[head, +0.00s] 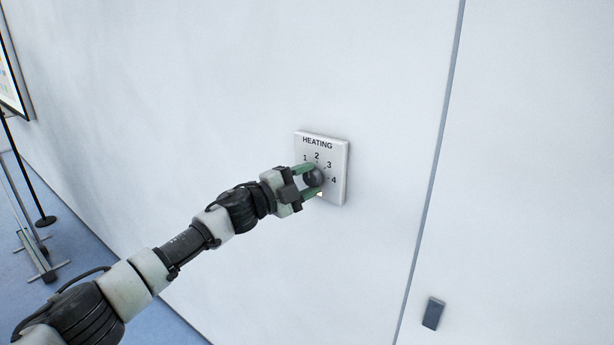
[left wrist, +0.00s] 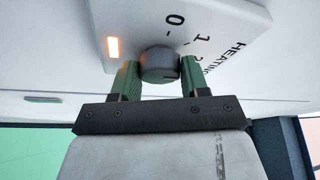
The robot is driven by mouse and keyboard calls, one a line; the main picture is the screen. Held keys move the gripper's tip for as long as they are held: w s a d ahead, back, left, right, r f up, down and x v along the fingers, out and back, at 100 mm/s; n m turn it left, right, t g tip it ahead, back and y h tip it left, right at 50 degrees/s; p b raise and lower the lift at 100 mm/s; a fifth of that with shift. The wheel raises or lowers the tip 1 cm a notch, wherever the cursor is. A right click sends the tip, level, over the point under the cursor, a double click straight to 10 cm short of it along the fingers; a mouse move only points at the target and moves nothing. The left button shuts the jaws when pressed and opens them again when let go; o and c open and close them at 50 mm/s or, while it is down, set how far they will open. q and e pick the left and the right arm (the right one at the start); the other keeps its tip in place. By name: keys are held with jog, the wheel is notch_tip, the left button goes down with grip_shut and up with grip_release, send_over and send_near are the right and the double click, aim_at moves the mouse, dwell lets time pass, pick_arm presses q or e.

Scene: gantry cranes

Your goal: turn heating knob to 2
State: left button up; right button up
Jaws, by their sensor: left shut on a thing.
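The heating panel (head: 338,160) is a white plate on the wall, marked HEATING with 1, 2, 3 and 4 around a dark round knob (head: 314,177). My left gripper (head: 310,180) has its green fingers on either side of the knob and is shut on it. In the left wrist view the grey knob (left wrist: 160,64) sits between the green fingers, with 0 and 1 readable on the panel (left wrist: 205,25) and a lit orange lamp beside it. A short dark mark shows on the knob's right side there; which number it points at I cannot tell. My right gripper is not in view.
The white wall (head: 200,90) is bare around the panel, with a vertical seam to its right. A small dark box (head: 433,313) is on the wall at the lower right. A stand with a black base (head: 45,221) is at the far left on the blue floor.

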pick_arm(q)
jog(key=shift+f+m, duration=0.1)
jog(key=shift+m, duration=0.5)
jog(key=o, duration=0.9)
jog(key=shift+a, duration=0.1)
jog(key=shift+r+b+v, duration=0.2)
jog(key=shift+b+v, duration=1.35)
jog(key=shift+v, duration=3.8)
